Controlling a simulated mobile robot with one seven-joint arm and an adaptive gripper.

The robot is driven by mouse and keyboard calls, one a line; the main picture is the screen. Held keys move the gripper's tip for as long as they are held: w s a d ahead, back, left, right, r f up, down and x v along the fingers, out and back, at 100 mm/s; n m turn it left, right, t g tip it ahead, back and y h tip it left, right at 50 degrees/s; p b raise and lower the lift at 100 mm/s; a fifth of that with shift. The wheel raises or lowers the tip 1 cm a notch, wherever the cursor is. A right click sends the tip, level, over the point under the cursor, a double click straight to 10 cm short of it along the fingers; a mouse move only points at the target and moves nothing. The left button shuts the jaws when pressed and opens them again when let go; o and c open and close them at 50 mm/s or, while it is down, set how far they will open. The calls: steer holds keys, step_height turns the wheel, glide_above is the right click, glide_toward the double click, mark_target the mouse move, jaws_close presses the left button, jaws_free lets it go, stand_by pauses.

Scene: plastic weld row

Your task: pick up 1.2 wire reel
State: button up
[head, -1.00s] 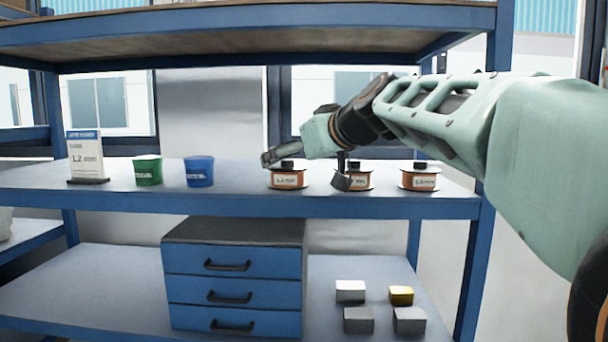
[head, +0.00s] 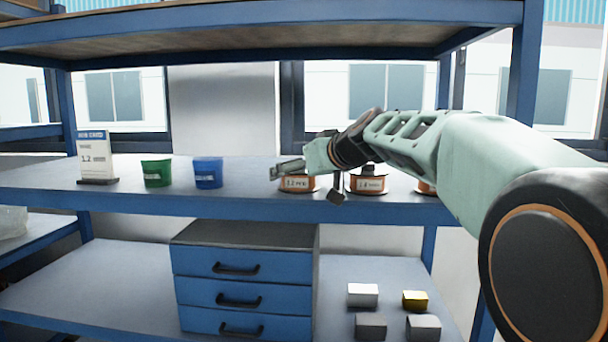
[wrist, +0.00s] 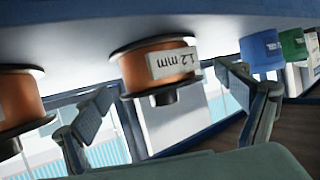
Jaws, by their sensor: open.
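The 1.2 wire reel (head: 297,184) is an orange spool with dark flanges and a white label. It stands on the blue-edged shelf (head: 235,207), leftmost of the row of reels. The wrist view shows it upside down, with its "1.2 mm" label (wrist: 172,62) and a dark top knob. My gripper (head: 312,182) is open around the reel's upper part in the head view. In the wrist view my gripper (wrist: 165,82) has one finger to each side of the reel, with gaps visible. Nothing is held.
A second orange reel (head: 367,184) stands close on the right, and a third (head: 425,187) is mostly hidden by my arm. Blue (head: 208,173) and green (head: 157,173) cups and a job card (head: 95,157) reading 1.2 stand left. An upper shelf (head: 300,35) spans above.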

steer(key=shift+w+a+f, duration=0.25)
steer(key=shift+w+a, duration=0.1)
steer(key=shift+w, duration=0.2)
steer(key=shift+c, duration=0.3)
steer(key=c, duration=2)
steer(key=shift+r, duration=0.25)
steer(key=shift+c, duration=0.6)
